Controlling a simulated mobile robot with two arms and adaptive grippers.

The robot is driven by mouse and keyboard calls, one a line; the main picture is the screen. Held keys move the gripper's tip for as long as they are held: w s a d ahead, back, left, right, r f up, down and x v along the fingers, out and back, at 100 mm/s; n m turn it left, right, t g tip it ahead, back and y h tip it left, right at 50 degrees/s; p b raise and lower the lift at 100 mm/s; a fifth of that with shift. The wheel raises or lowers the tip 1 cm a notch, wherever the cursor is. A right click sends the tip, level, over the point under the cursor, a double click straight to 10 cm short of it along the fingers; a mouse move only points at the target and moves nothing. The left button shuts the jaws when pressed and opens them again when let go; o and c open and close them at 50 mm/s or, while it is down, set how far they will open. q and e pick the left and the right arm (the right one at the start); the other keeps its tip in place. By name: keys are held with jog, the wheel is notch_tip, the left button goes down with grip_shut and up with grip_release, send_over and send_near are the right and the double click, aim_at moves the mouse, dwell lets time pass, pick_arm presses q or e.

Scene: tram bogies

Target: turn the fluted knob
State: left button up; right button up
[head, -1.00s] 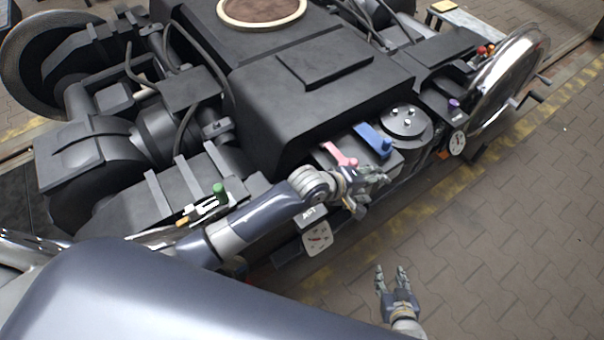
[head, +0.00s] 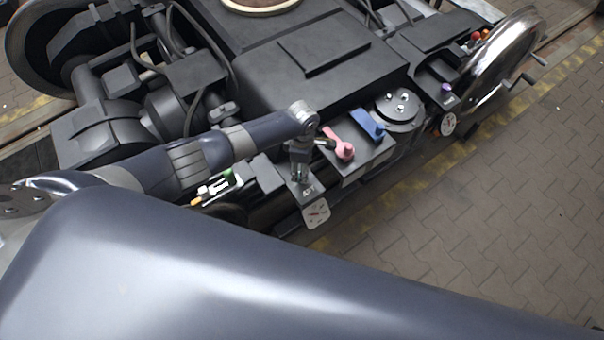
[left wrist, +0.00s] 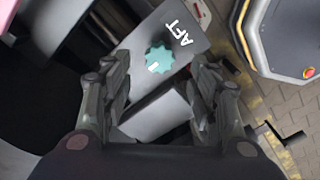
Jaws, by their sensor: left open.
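The fluted knob (left wrist: 158,60) is a teal, scalloped disc with a white mark. It sits on a grey plate (left wrist: 186,22) lettered AFT in the left wrist view. My left gripper (left wrist: 160,84) is open, its fingers on either side below the knob in the picture, apart from it as far as I can see. My right gripper is not in view.
A pink lever (head: 338,146) and a blue lever (head: 369,125) stand just right of my left gripper. A green knob (head: 228,174) is to the left. The paved floor at right is clear.

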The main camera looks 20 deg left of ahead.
pick_arm(q)
notch_tip(320, 180, down, 5)
jog(key=shift+f+b, duration=0.2)
jog(key=shift+b, duration=0.6)
jog(key=shift+c, duration=0.6)
jog(key=c, duration=0.9)
